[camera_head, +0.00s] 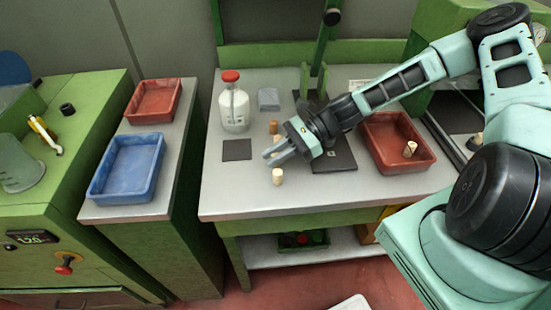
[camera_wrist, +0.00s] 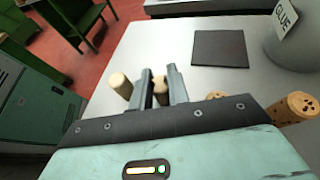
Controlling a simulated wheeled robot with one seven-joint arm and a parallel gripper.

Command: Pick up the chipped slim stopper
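My gripper (camera_head: 270,155) is low over the grey worktop, pointing left. In the wrist view its two fingers (camera_wrist: 160,82) stand apart, with a slim pale stopper (camera_wrist: 160,88) between them. A dark patch shows on this stopper, which may be its chip. It nearly fills the gap, but I cannot tell whether both fingers press on it. A plain pale stopper (camera_head: 277,177) stands just outside the fingers; it also shows in the wrist view (camera_wrist: 120,86). A browner stopper (camera_head: 273,127) stands behind the gripper, and a speckled, pitted stopper (camera_wrist: 298,106) shows at the right of the wrist view.
A red-capped glue bottle (camera_head: 234,108) and a dark square mat (camera_head: 237,150) are on the left of the worktop. A red tray (camera_head: 375,155) with a pale stopper (camera_head: 410,149) is at the right. Blue (camera_head: 127,168) and red (camera_head: 153,100) trays sit on the side bench.

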